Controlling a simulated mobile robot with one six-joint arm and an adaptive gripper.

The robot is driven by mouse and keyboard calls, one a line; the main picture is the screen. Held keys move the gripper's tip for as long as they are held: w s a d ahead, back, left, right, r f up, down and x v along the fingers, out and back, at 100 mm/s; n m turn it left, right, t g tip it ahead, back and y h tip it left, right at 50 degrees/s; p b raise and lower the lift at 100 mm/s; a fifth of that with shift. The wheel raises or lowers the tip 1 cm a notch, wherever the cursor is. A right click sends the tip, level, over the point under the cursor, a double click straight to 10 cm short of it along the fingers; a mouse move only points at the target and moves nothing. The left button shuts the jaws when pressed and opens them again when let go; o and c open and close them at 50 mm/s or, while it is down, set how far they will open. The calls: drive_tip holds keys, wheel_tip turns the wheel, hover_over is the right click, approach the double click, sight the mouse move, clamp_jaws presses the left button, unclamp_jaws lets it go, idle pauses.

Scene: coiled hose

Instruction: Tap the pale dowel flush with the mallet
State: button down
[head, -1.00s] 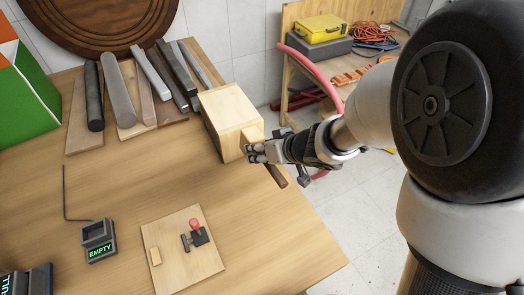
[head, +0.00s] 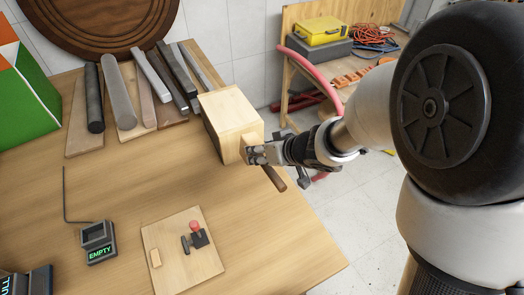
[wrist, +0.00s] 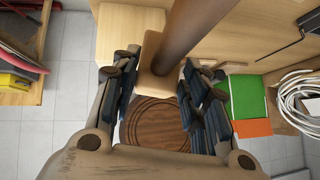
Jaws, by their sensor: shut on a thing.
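My gripper (head: 258,155) is shut on the mallet at the right edge of the table. The mallet's brown handle (head: 274,178) points down and to the right. Its pale wooden head (head: 248,138) is close against the near right face of a pale wooden block (head: 228,112); I cannot tell whether they touch. In the wrist view, the mallet head (wrist: 160,66) shows between the fingers (wrist: 160,98) and the handle (wrist: 198,30) runs up out of the picture. The pale dowel cannot be made out; the mallet and gripper cover part of the block's face.
Several rods and bars (head: 118,90) lie on boards at the back. A small panel (head: 205,268) with a red knob and an "EMPTY" display box (head: 98,243) stand in front. A side bench (head: 296,102) stands behind my arm. The table's middle is clear.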

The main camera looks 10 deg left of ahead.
sight(262, 155)
wheel_tip(262, 155, up, 9)
drive_tip(key=p, duration=1)
idle(0.3)
